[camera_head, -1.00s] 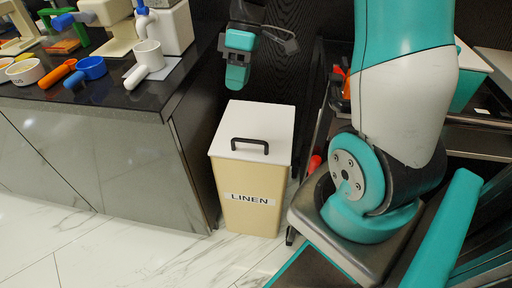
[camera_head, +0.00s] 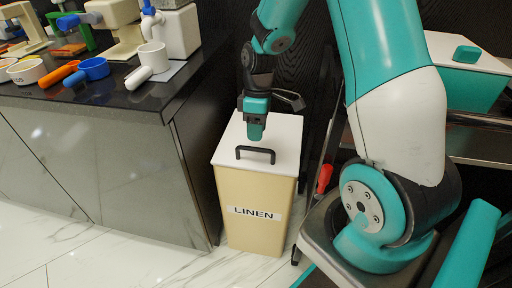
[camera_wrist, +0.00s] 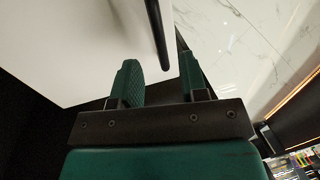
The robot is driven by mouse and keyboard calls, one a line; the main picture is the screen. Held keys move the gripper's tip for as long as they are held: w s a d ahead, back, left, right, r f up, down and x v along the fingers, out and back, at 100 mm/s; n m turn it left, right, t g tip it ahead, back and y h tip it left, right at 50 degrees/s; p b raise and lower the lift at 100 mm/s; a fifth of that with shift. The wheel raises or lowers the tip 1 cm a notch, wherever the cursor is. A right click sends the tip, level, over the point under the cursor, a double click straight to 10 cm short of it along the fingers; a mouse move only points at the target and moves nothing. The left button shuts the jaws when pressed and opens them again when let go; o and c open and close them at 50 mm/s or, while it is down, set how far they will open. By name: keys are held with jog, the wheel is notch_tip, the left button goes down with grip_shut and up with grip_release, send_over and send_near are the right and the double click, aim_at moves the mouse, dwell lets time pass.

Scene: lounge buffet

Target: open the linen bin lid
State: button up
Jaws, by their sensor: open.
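The linen bin (camera_head: 252,215) is a cream box with a "LINEN" label, standing on the floor. Its white lid (camera_head: 286,140) lies shut on top and has a dark bar handle (camera_head: 255,150) near the front. My gripper (camera_head: 255,132) is above the lid, just behind the handle in the head view. In the wrist view my gripper (camera_wrist: 160,78) has its two green fingers apart with nothing between them. The handle (camera_wrist: 157,35) shows ahead of the fingertips, between their lines, and the white lid (camera_wrist: 75,40) fills the left. I cannot tell whether the fingers touch the lid.
A dark counter (camera_head: 120,105) stands close on the left of the bin, with white, orange and blue scoops on it. A trolley (camera_head: 480,150) stands on the right, with a red object (camera_head: 324,178) beside the bin. Marble floor (camera_head: 160,265) is clear in front.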

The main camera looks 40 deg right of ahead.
jog(key=shift+s+a+f+b, duration=0.15)
jog(key=shift+a+f+b, duration=0.1)
jog(key=shift+f, duration=0.85)
jog(key=shift+s+a+f+b, duration=0.1)
jog(key=shift+f+b, duration=0.1)
jog(key=shift+f, duration=0.85)
jog(key=shift+c, duration=0.5)
grip_shut()
